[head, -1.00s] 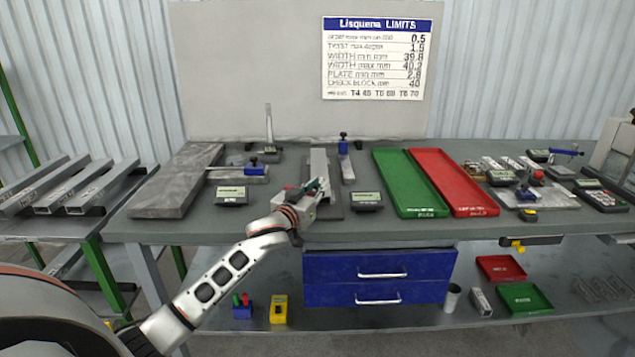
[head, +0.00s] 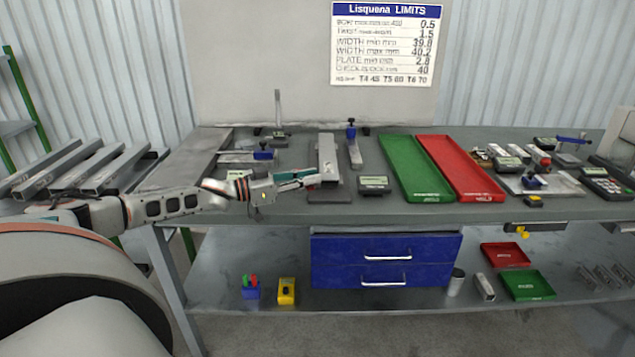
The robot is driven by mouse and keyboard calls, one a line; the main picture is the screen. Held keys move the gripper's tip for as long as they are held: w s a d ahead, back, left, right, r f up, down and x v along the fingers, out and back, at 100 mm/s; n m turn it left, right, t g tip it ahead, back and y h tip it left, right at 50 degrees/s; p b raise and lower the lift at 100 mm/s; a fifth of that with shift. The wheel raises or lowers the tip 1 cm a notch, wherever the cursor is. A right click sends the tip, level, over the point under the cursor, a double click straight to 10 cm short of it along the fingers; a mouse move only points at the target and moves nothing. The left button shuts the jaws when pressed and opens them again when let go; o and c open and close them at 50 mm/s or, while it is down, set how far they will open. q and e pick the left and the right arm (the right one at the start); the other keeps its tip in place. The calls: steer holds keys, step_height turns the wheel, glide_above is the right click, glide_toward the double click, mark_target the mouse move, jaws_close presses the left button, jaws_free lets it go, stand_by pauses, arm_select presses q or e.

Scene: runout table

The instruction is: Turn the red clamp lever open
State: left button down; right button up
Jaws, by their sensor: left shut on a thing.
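My left gripper (head: 308,179) reaches in from the left over the bench, with its teal-sided fingers pointing right. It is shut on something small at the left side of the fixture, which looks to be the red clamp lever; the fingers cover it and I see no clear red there. A grey metal profile (head: 327,150) stands lengthwise in the fixture, just beyond the fingertips. The fixture's dark base (head: 330,196) shows in front of it. My right gripper is not in view.
A small display (head: 374,184) stands right of the fixture, then a green tray (head: 415,168) and a red tray (head: 460,168). A blue-handled gauge (head: 353,150) lies behind. A grey plate (head: 185,160) lies at the left. Blue drawers (head: 385,262) hang below the bench.

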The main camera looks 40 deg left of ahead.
arm_select(q)
steer(key=shift+s+a+f+m+g+h+b, duration=0.1)
steer(key=shift+s+a+m+g+h+b, duration=0.3)
steer(key=shift+h+b, duration=0.3)
steer(key=shift+d, duration=0.1)
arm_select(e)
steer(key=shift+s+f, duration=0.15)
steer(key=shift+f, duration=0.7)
arm_select(q)
steer(key=c, duration=1.9)
jaws_free()
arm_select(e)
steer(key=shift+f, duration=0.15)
arm_select(q)
steer(key=shift+s, duration=0.1)
steer(key=v, duration=1.2)
